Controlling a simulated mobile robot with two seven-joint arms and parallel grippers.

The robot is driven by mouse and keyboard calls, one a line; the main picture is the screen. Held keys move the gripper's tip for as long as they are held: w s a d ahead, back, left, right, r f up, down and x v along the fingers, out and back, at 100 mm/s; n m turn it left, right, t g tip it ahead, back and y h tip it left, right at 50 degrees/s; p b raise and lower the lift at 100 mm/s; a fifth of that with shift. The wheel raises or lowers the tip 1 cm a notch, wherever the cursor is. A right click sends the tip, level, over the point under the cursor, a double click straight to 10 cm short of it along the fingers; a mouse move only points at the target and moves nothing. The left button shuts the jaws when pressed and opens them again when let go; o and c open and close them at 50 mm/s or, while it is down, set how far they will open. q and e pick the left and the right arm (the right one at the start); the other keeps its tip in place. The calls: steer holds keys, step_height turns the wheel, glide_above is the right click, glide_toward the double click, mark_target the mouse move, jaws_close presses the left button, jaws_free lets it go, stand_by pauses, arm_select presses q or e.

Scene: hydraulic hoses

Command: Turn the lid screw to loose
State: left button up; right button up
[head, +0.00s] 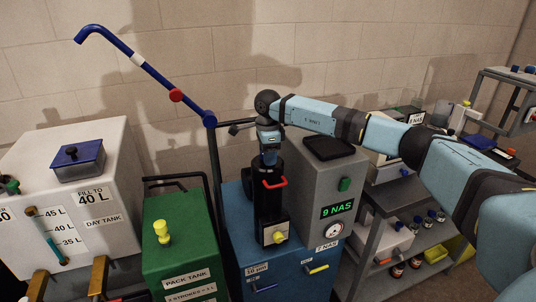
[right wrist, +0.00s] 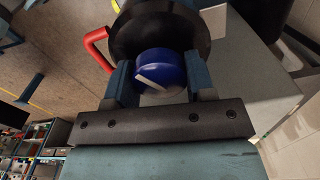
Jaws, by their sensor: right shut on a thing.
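The lid screw is a blue round knob (right wrist: 160,66) with a pale pointer line, on top of the black filter housing (head: 267,205). In the right wrist view the pointer lies slantwise across the knob. My right gripper (head: 269,152) reaches down onto the housing top from above. In the right wrist view its two fingers (right wrist: 160,82) are shut on the knob, one on each side. The gripper mostly hides the knob in the head view. A red handle (head: 275,184) sticks out from the housing's side. My left gripper is in neither view.
The housing stands on a blue cabinet beside a grey unit (head: 330,175) reading 9 NAS. A green pack tank (head: 180,245) and white day tank (head: 95,160) stand left. A blue pipe (head: 145,65) rises behind. A shelf with bottles (head: 415,225) stands right.

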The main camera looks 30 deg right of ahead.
steer(key=o, duration=0.9)
step_height(320, 180, up, 14)
steer(key=shift+b, duration=0.7)
steer(key=shift+a+f, duration=0.1)
